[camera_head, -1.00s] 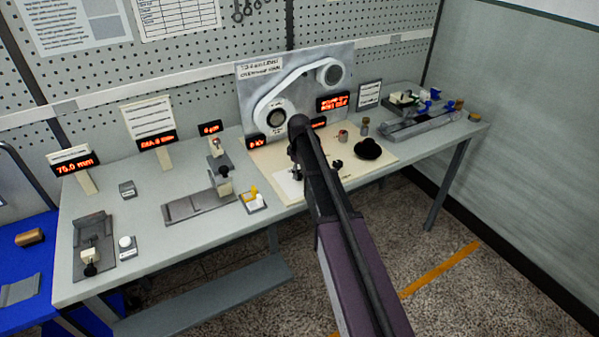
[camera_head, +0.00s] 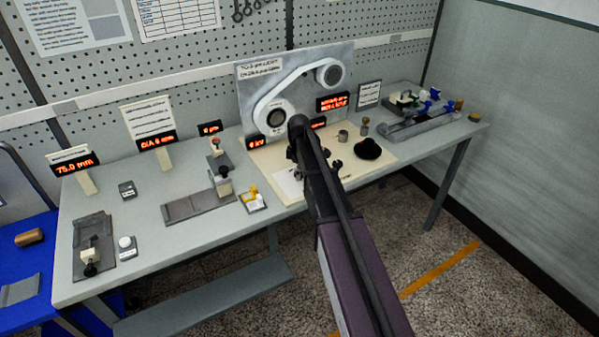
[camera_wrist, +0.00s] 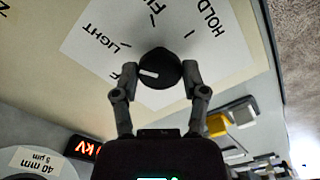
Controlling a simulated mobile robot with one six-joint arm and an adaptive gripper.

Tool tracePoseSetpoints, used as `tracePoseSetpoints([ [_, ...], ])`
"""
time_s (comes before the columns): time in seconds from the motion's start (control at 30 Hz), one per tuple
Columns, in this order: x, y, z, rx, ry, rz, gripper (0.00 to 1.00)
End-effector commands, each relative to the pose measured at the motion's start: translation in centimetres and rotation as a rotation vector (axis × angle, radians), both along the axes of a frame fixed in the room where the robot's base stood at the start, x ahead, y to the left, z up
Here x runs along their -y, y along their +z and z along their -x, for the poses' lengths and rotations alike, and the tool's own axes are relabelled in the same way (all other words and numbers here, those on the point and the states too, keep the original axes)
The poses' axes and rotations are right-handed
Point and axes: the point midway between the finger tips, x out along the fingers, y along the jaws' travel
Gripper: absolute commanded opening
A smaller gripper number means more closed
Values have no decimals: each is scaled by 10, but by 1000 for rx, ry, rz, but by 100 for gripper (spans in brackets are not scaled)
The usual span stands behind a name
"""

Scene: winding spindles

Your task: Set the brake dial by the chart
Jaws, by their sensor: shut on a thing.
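The brake dial is a round black knob (camera_wrist: 160,70) with a white pointer bar, seen in the wrist view. It sits on a white card (camera_wrist: 90,50) printed with tick marks and words, among them LIGHT and HOLD. The pointer is turned to the left in that view, below the LIGHT tick, towards a word partly hidden by a finger. My gripper (camera_wrist: 158,80) is shut on the knob, one finger on each side. In the head view my arm hides the dial. A printed chart sheet (camera_head: 176,16) hangs on the pegboard, too small to read.
A belt-and-pulley panel (camera_head: 290,88) stands behind the dial with red displays. A black domed thing (camera_head: 368,149) and a small grey cup (camera_head: 343,136) stand right of my arm. A yellow-and-white block (camera_head: 252,199) is to the left. The front-left bench holds fixtures.

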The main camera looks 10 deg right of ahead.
Motion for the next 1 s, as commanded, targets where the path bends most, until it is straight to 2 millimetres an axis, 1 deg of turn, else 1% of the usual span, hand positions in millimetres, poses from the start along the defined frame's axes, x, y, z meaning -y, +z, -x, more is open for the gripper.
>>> tracePoseSetpoints([
  [0.03,-1,-1,3,-6,0,-2,9],
  [0.17,-1,-1,3,-6,0,-2,9],
  [0.2,-1,-1,3,-6,0,-2,68],
  [0.27,-1,-1,2,-6,-1,-2,86],
  [0.3,-1,-1,2,-5,-1,-2,91],
  [0.77,0,0,1,-1,-6,0,91],
  [1.0,0,0,0,-1,-59,0,91],
])
